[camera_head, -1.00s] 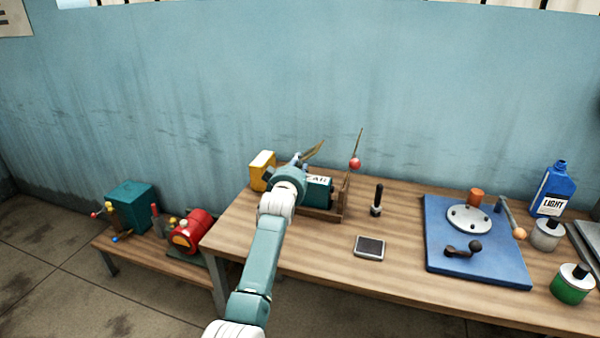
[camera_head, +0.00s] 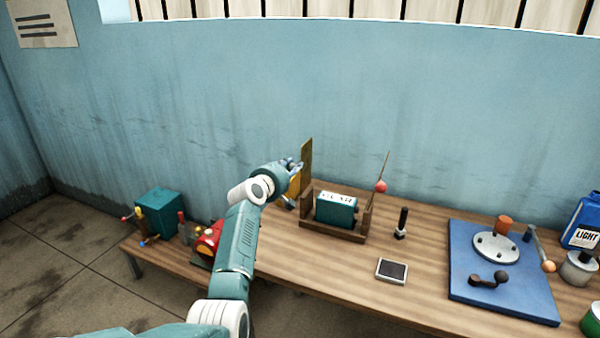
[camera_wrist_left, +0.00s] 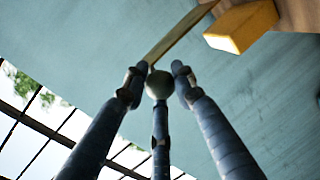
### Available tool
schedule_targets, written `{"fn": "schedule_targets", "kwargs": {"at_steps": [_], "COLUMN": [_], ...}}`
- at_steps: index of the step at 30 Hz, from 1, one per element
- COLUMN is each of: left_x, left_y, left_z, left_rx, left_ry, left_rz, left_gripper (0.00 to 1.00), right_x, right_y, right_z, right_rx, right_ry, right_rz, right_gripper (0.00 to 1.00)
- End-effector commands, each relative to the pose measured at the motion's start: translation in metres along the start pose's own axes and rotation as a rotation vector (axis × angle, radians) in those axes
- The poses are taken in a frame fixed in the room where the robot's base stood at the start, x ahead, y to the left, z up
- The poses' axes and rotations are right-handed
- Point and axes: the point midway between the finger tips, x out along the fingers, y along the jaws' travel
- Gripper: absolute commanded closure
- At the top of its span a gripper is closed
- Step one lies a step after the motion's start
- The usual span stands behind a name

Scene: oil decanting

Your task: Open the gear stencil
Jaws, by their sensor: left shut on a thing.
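The gear stencil is a thin brass plate (camera_head: 307,160) on a wooden cradle (camera_head: 365,219). The plate stands about upright at the cradle's left end. In the cradle sits a teal block with "GEAR" lettering on its top (camera_head: 336,207), now uncovered. My left gripper (camera_head: 293,164) is at the plate's left side, shut on a small knob. The left wrist view shows this round knob (camera_wrist_left: 158,85) between the fingers, with the plate seen edge-on (camera_wrist_left: 180,35) beside it. My right gripper is not in view.
A yellow block (camera_wrist_left: 243,27) stands close below the plate. A thin rod with a red ball (camera_head: 381,187) rises at the cradle's right. A black-handled tool (camera_head: 402,222), a small dark pad (camera_head: 392,270) and a blue board (camera_head: 470,291) lie farther right.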

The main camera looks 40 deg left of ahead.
Motion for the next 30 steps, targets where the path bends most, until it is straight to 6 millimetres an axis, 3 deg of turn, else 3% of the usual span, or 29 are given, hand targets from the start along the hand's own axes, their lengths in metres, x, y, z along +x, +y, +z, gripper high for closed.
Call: {"fn": "schedule_targets", "kwargs": {"at_steps": [9, 23, 24, 26, 30], "left_x": [0.0, 0.0, 0.0, 0.0, 0.0], "left_y": [-0.001, -0.002, -0.002, -0.002, -0.003], "left_z": [-0.015, -0.016, -0.016, -0.016, -0.015], "left_rx": [-0.087, -0.096, -0.096, -0.096, -0.096], "left_ry": [-0.011, -0.013, -0.013, -0.014, -0.015], "left_rz": [0.008, 0.008, 0.008, 0.008, 0.006], "left_gripper": [1.0, 1.0, 0.66, 0.55, 0.55], "right_x": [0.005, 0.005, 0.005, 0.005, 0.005], "right_y": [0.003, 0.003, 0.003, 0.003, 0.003], "right_z": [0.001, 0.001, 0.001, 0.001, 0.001], "right_rx": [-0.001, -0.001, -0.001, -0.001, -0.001], "right_ry": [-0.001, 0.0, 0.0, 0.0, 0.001], "right_rz": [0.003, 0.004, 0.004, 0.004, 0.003], "right_gripper": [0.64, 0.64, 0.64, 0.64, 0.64]}}
